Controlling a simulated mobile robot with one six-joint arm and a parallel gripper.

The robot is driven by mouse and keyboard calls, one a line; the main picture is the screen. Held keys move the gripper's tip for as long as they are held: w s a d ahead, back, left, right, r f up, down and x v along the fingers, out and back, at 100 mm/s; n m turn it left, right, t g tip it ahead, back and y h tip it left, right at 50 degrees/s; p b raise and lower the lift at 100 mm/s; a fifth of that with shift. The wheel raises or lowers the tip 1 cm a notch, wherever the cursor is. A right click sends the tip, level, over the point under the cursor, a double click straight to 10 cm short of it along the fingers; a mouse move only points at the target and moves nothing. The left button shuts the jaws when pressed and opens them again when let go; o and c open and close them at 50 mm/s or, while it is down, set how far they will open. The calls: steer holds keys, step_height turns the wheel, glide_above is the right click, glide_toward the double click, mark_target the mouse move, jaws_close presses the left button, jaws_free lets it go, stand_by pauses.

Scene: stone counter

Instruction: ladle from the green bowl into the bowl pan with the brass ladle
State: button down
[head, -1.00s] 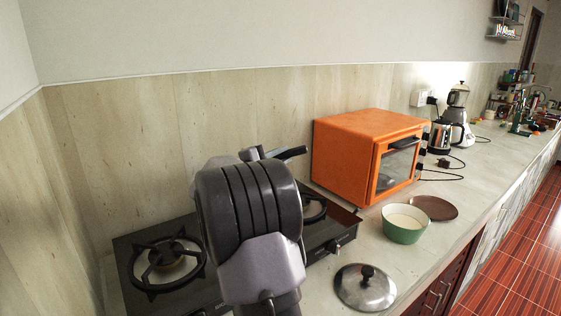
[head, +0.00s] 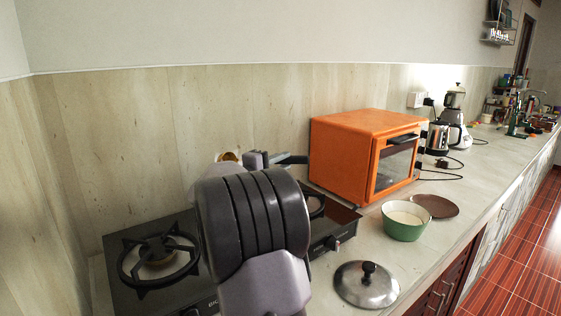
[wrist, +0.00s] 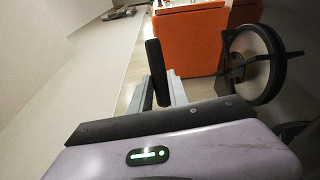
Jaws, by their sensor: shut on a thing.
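The green bowl (head: 405,232) stands on the counter at right in the head view, with pale contents. My gripper (wrist: 162,88) is shut in the wrist view, with a dark bar between its fingers that looks like the ladle's handle. A small brass-coloured round piece, seemingly part of the brass ladle (head: 229,157), shows above my wrist in the head view. The ladle is held up over the stove, away from the green bowl. My arm hides most of it. I cannot make out the bowl pan; my arm covers the middle of the stove.
The black stove (head: 160,265) lies under my arm, with a bare left burner. A steel lid (head: 366,286) lies in front of the green bowl, and a brown disc (head: 434,206) lies behind it. An orange oven (head: 365,155) stands against the wall. A kettle (head: 440,138) is farther back.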

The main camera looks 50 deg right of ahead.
steer(key=shift+f+m, duration=1.5)
steer(key=shift+f, duration=0.35)
stand_by(1.3)
step_height(320, 180, up, 5)
steer(key=shift+p, duration=1.05)
